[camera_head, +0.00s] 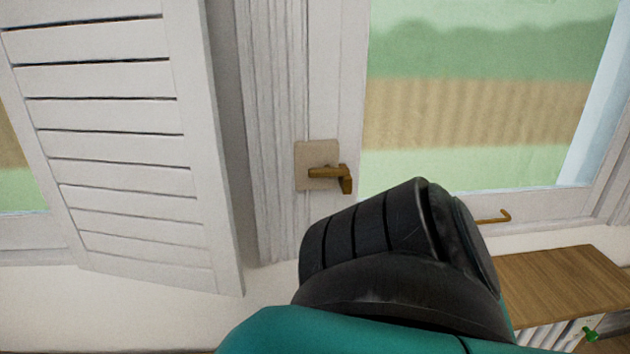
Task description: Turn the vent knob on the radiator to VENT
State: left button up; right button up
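The radiator (553,335) shows only as a small strip of white ribs at the bottom right, under a wooden board. A small green knob (590,334) is at its right end, near the bottom edge of the picture. I cannot read any marking or tell the knob's setting. Neither gripper is in view. One of my arms, black and teal, fills the bottom middle, left of the radiator, and may hide part of it.
The wooden board (562,283) lies above the radiator. A window with a brass handle (328,177) and a small brass hook (494,217) is behind my arm. A white louvred shutter (120,140) stands open at the left.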

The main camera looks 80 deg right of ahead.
aim_at(590, 334)
jog(key=z, duration=4.2)
